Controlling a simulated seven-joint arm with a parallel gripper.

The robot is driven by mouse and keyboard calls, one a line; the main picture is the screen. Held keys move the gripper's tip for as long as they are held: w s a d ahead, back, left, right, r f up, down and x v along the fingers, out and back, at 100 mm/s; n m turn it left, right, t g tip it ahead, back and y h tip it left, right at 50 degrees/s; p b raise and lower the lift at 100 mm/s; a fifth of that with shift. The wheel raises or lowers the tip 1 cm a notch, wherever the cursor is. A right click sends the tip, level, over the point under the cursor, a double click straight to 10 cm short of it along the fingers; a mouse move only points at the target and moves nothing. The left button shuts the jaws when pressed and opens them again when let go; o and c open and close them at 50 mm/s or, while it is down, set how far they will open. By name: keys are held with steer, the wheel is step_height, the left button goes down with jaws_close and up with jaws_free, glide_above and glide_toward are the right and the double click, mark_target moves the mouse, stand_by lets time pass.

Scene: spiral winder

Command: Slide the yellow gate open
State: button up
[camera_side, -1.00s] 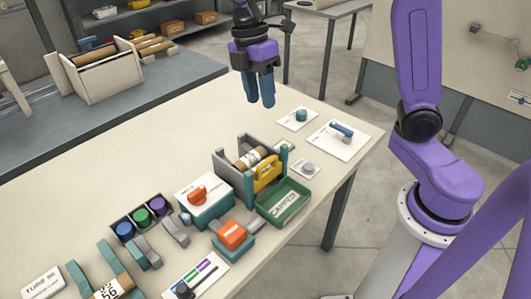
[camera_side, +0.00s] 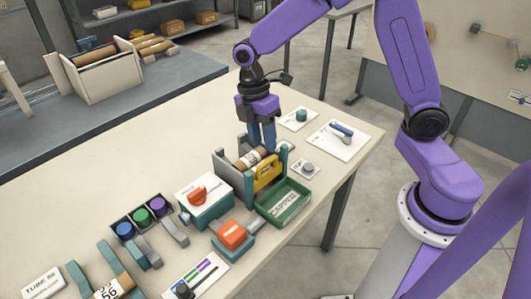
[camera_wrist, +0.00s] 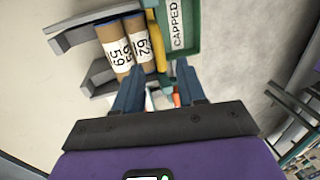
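The yellow gate (camera_side: 267,176) stands upright at the front of a grey and teal rack (camera_side: 222,168), beside the green tray. In the wrist view the yellow gate (camera_wrist: 158,45) is a narrow strip between cardboard tubes (camera_wrist: 130,45) and the tray. My gripper (camera_side: 262,148) points down at the rack's far right end, with its fingertips close to the gate's right end. In the wrist view my gripper (camera_wrist: 160,72) has its fingers apart with nothing held between them. I cannot tell whether a finger touches the gate or rack.
A green tray (camera_side: 297,190) marked CAPPED sits right in front of the gate. A grey button (camera_side: 308,168), teal knob (camera_side: 301,115) and blue handle (camera_side: 341,130) lie on cards to the right.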

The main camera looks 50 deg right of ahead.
mark_target(267, 160)
steer(key=shift+s+f, duration=0.25)
steer(key=shift+f, duration=1)
steer(key=shift+s+f, duration=0.25)
steer(key=shift+f, duration=0.95)
jaws_close()
